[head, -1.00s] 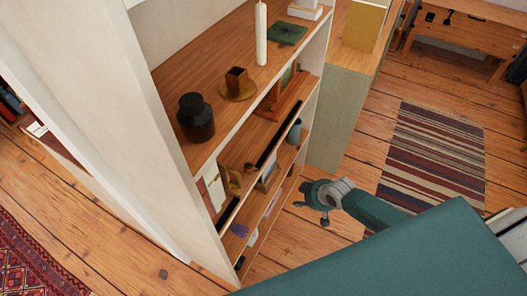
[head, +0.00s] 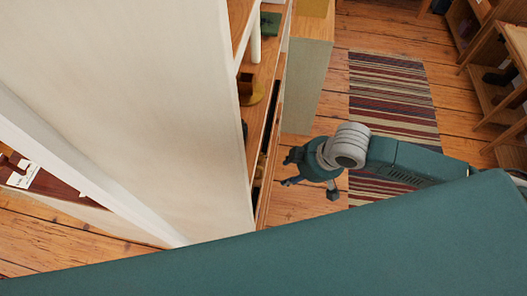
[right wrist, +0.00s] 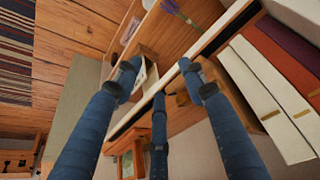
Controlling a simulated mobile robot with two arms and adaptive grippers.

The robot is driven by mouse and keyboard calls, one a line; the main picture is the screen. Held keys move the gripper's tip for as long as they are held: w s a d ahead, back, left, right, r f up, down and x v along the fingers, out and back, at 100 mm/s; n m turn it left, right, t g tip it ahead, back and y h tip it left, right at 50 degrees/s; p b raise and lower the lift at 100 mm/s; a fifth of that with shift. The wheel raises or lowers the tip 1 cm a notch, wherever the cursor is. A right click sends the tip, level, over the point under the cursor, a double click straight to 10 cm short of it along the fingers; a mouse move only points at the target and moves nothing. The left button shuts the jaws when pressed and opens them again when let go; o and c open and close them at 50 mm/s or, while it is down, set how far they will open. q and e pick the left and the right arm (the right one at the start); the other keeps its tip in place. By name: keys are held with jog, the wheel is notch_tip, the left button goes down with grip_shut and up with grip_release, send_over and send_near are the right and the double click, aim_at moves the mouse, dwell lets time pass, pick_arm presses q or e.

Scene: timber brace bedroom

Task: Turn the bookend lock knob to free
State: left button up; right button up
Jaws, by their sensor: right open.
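My right gripper (head: 293,168) is beside the front edge of the bookcase (head: 180,110) in the head view. In the right wrist view its blue fingers (right wrist: 158,78) are spread apart with nothing gripped between them. Beyond the fingers is a shelf with upright books (right wrist: 262,98), white and dark red. A brown wooden piece (right wrist: 180,98) shows between the fingers and is partly hidden by them. I cannot tell whether it is the bookend or its lock knob. No lock knob can be made out clearly. My left gripper is not in view.
A purple-flowered sprig (right wrist: 180,14) lies on a shelf near the fingers. A brass-coloured holder (head: 250,92) and a green item (head: 271,23) stand on an upper shelf. A striped rug (head: 392,95) lies on the open floor behind my right arm.

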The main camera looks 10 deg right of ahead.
aim_at(260, 156)
jog(key=w+a+p, duration=0.1)
jog(key=w+a, duration=0.2)
jog(key=w, duration=0.1)
jog(key=w+a+p, duration=0.1)
jog(key=w+a, duration=0.2)
jog(key=a, duration=0.1)
jog(key=shift+w+r, duration=0.15)
jog(key=shift+w, duration=0.2)
jog(key=shift+w+f, duration=0.1)
jog(key=shift+f, duration=0.15)
jog(key=shift+a+f, duration=0.1)
jog(key=shift+f, duration=0.3)
jog(key=shift+c, duration=0.5)
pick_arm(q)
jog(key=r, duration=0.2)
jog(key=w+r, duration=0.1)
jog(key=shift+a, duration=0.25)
pick_arm(e)
jog(key=shift+w, duration=0.1)
grip_shut()
